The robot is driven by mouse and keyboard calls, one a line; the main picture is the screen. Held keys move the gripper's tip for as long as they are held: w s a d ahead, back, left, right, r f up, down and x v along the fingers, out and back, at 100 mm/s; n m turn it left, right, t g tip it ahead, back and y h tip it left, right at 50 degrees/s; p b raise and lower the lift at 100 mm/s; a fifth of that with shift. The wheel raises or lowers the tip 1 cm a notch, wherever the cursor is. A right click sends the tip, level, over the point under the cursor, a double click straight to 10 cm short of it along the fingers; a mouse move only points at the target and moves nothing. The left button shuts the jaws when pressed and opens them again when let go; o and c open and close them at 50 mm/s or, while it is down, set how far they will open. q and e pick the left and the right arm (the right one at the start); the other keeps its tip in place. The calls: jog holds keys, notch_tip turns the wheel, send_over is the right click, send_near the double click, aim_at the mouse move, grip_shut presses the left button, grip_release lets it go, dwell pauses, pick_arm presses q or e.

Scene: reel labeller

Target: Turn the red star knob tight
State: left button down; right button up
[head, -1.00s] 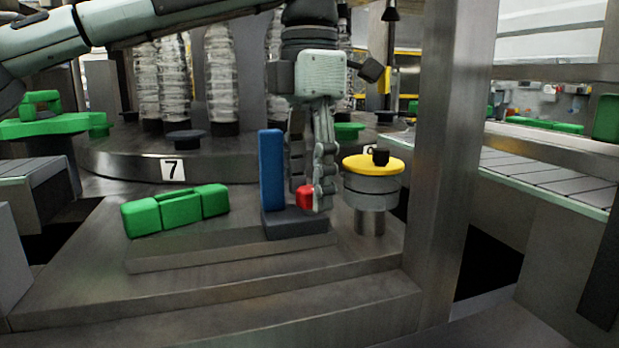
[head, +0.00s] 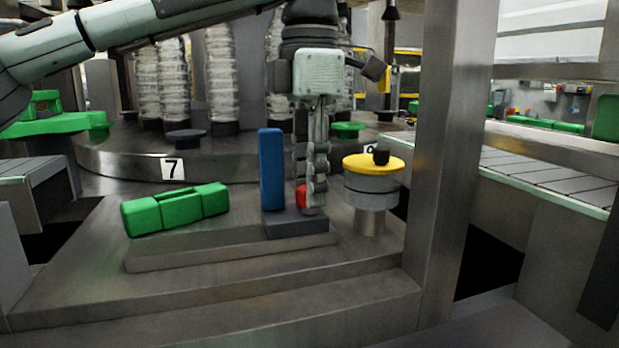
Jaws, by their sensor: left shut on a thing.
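The red star knob (head: 301,196) sits low beside the blue upright plate (head: 271,170), just above the dark base block (head: 290,226). Only a small red part of it shows. My left gripper (head: 308,199) points straight down and is shut on the knob, its fingers hiding much of it. The knob's turn angle cannot be read. My right gripper is not in view.
A green handled block (head: 176,209) lies on the metal step to the left. A yellow-topped post (head: 373,164) with a black knob stands close right of my gripper. A steel pillar (head: 455,150) rises further right. The carousel marked 7 (head: 120,160) is behind.

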pick_arm(q)
jog(key=m, duration=1.3)
jog(key=shift+r+m, duration=0.1)
jog(key=shift+m, duration=2.2)
jog(key=c, duration=1.2)
grip_release()
